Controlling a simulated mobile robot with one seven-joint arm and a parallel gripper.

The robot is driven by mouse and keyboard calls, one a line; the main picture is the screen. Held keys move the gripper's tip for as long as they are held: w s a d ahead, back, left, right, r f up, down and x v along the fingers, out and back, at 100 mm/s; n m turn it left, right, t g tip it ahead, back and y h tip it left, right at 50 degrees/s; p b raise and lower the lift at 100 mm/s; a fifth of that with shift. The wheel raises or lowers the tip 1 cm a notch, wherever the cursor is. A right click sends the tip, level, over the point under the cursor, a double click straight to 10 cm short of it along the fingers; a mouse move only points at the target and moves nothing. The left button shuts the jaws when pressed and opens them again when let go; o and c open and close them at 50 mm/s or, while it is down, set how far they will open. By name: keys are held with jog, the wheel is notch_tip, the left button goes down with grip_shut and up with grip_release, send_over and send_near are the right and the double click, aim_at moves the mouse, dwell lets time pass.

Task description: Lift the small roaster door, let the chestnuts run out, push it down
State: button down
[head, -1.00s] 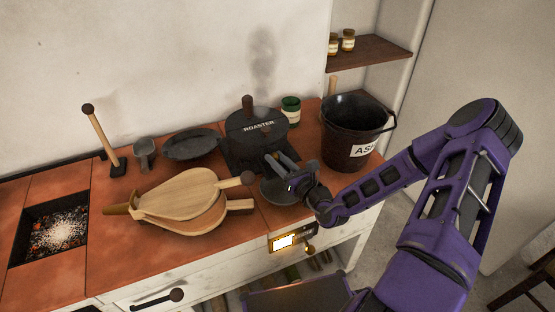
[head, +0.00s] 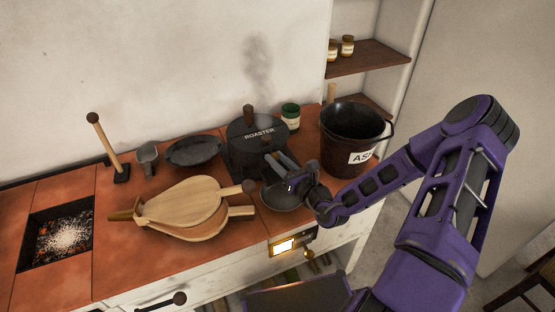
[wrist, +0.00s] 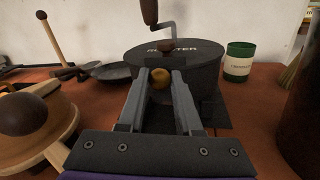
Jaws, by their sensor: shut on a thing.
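My gripper (head: 268,154) reaches to the roaster's front. A round dark pan (head: 281,203) sits below my gripper. I see no chestnuts.
A black ash bucket (head: 350,140) stands close right of my gripper. Wooden bellows (head: 185,203) lie to the left. A green tin (head: 291,116) stands behind the roaster, a shallow dark dish (head: 195,150) to its left. An ember pit (head: 62,236) is at far left.

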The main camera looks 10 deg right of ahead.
jog(key=shift+r+p, duration=0.3)
jog(key=shift+r, duration=0.45)
jog(key=c, duration=0.6)
grip_release()
jog(key=v, duration=1.7)
jog(key=shift+s+d, duration=0.15)
jog(key=shift+s, duration=0.05)
